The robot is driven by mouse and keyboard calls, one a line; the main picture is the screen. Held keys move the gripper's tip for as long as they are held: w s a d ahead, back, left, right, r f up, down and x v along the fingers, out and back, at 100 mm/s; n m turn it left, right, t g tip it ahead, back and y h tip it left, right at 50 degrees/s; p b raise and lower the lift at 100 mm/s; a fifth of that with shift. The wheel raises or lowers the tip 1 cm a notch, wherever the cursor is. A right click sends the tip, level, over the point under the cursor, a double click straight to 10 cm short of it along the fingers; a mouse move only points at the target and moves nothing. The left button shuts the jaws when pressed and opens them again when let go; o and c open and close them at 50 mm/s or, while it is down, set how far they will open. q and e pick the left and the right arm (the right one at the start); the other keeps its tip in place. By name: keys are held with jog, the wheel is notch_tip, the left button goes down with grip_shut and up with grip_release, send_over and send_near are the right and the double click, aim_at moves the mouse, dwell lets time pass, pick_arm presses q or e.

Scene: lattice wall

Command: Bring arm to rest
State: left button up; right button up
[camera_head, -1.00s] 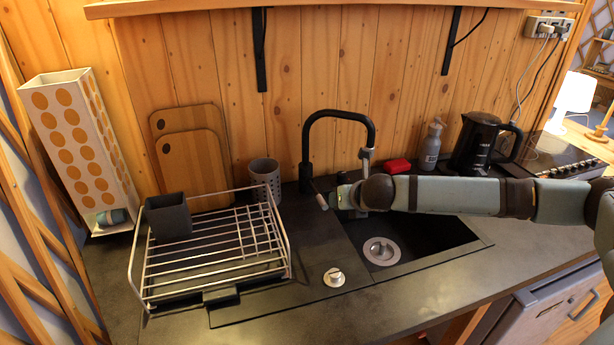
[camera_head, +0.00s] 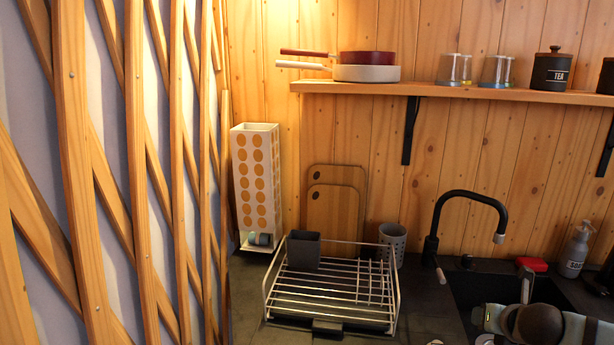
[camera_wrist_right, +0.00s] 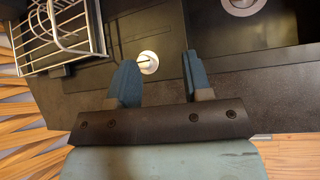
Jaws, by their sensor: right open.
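My right arm shows at the lower right of the head view, over the sink; its gripper (camera_head: 484,318) is partly cut off and small there. In the right wrist view the two blue fingers of my right gripper (camera_wrist_right: 158,84) stand apart with nothing between them. They are above the dark countertop (camera_wrist_right: 85,95), with a round metal knob (camera_wrist_right: 148,62) beyond the left finger. My left gripper is in neither view.
A wire dish rack (camera_head: 330,290) with a dark cup stands left of the black faucet (camera_head: 467,195) and sink (camera_head: 520,291). A shelf (camera_head: 450,92) with pans and jars runs above. A lattice wall (camera_head: 75,170) fills the left. A red sponge (camera_head: 531,264) lies behind the sink.

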jog(key=s+a+f+m+y, duration=0.1)
jog(key=a+f, duration=0.1)
jog(key=a, duration=0.2)
jog(key=s+a+f+m+y+p, duration=0.1)
jog(key=a+f+m, duration=0.1)
jog(key=a, duration=0.2)
jog(key=s+a+f+m+y, duration=0.1)
jog(key=a+f, duration=0.2)
jog(key=a, duration=0.2)
jog(key=shift+s+a+m+y, duration=0.1)
jog(key=shift+s+m+y, duration=0.2)
jog(key=shift+s, duration=0.05)
jog(key=s+a+f+m+y+p, duration=0.3)
jog(key=s+a+f+m, duration=0.4)
jog(key=s+a+m, duration=0.65)
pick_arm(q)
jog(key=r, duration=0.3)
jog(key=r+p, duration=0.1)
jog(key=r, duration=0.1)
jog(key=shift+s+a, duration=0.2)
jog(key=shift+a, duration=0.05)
pick_arm(e)
jog(key=s+d+f+m+t+h, duration=0.1)
jog(key=s+d+f+m, duration=0.3)
jog(key=s+m, duration=0.6)
jog(key=shift+f+m+h, duration=0.25)
jog(key=shift+m+h, duration=0.3)
jog(key=shift+h, duration=0.35)
